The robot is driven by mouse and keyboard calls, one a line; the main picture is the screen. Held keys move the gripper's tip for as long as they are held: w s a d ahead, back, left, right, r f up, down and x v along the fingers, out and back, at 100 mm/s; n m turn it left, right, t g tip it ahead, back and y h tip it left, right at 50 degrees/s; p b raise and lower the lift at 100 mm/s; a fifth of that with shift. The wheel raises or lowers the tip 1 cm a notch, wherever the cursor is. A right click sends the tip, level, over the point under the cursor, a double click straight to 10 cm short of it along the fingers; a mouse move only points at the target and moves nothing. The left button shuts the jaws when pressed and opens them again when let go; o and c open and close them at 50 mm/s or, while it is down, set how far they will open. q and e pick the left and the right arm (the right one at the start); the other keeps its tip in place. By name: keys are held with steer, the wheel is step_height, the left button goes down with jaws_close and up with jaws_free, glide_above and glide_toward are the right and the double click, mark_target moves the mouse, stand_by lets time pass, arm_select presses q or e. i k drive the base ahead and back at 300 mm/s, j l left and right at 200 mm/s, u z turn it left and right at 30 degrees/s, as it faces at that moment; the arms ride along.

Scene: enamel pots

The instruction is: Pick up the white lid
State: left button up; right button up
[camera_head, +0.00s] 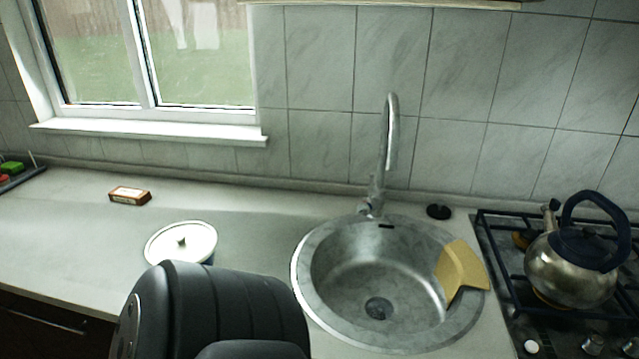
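The white lid (190,241) is round with a thin dark rim line and a small dark knob at its centre.
A round metal sink (335,275) with a tall faucet (391,140) is right of the pot. A yellow cloth or board (462,268) lies over its right rim. A kettle (570,268) stands on the stove at the right. A small brown box (129,196) lies behind the pot.

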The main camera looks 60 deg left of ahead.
mark_target(192, 242)
steer(key=u, duration=2.9)
